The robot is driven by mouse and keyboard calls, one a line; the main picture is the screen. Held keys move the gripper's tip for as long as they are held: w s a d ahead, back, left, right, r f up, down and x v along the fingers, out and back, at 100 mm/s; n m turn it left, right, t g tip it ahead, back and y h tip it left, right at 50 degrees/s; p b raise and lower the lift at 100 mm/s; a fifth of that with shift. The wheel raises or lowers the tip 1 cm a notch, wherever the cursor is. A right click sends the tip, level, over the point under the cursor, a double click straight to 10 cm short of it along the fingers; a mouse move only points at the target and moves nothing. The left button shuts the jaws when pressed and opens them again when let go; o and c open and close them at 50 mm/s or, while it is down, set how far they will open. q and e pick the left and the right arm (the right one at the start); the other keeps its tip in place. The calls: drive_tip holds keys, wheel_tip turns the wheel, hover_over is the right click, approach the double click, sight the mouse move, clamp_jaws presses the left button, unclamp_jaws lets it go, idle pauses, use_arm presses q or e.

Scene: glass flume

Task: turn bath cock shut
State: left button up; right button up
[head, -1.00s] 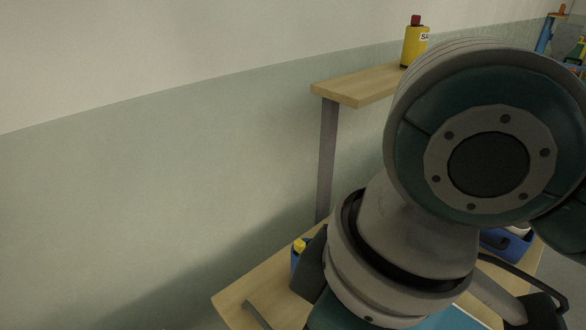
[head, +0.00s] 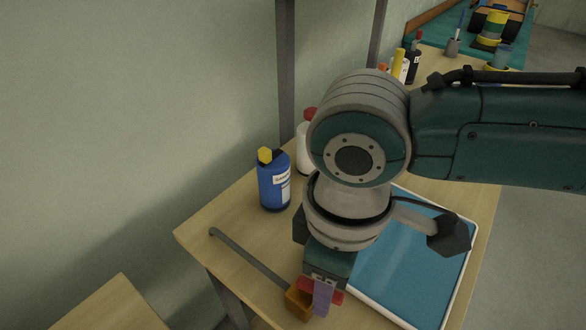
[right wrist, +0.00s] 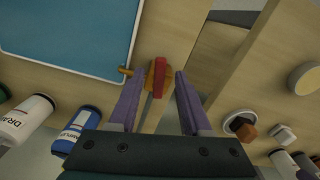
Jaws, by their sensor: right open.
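The bath cock has a brass body (head: 297,305) and a red bar handle (head: 337,297), at the table's front edge in the head view. A grey pipe (head: 250,258) runs to it. In the right wrist view the red handle (right wrist: 160,77) lies roughly in line with the pipe, and a brass spout (right wrist: 124,71) points toward the blue bath. My right gripper (right wrist: 159,76) is open, its purple fingers either side of the handle with gaps showing. In the head view the gripper (head: 323,298) hides part of the cock. My left gripper is out of view.
The white-rimmed blue bath (head: 463,277) lies right of the cock. A blue bottle (head: 274,187) and a white red-capped bottle (head: 304,150) stand behind on the wooden table (head: 225,215). Grey posts (head: 287,70) rise at the back. Another wooden surface (head: 110,305) is at lower left.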

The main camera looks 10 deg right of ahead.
drive_tip(key=shift+f, duration=0.4)
clamp_jaws()
idle(0.4)
